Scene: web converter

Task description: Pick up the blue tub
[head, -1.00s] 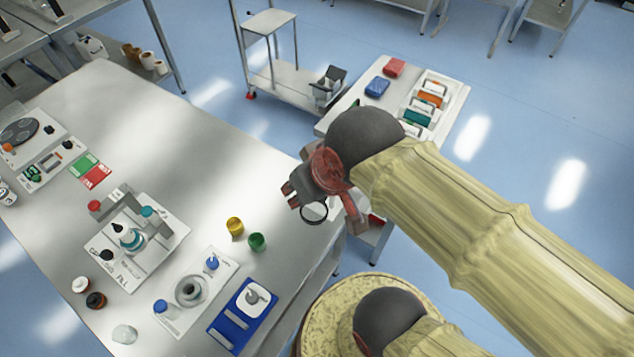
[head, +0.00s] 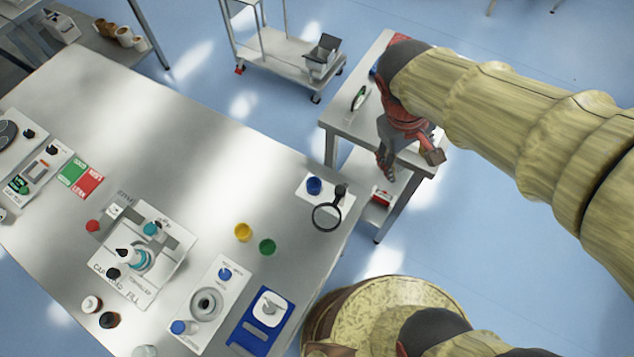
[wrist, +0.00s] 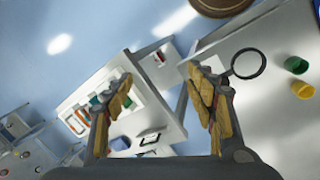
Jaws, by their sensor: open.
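The blue tub (head: 314,185) is a small round container standing on a white card (head: 331,203) near the right corner of the big grey table, in the head view. A black-rimmed magnifier ring (head: 327,217) is just in front of it. My gripper (head: 410,158) is to the right of the tub, over the small side table, apart from it. In the wrist view my gripper (wrist: 160,80) has its fingers spread with nothing held between them. The magnifier (wrist: 248,63) shows there, but I cannot make out the blue tub.
A yellow tub (head: 243,232) and a green tub (head: 267,247) stand left of the magnifier. A blue tray (head: 250,338) and a capping fixture (head: 140,258) are farther left. The side table (head: 345,125) lies beyond a floor gap. The big table's far middle is clear.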

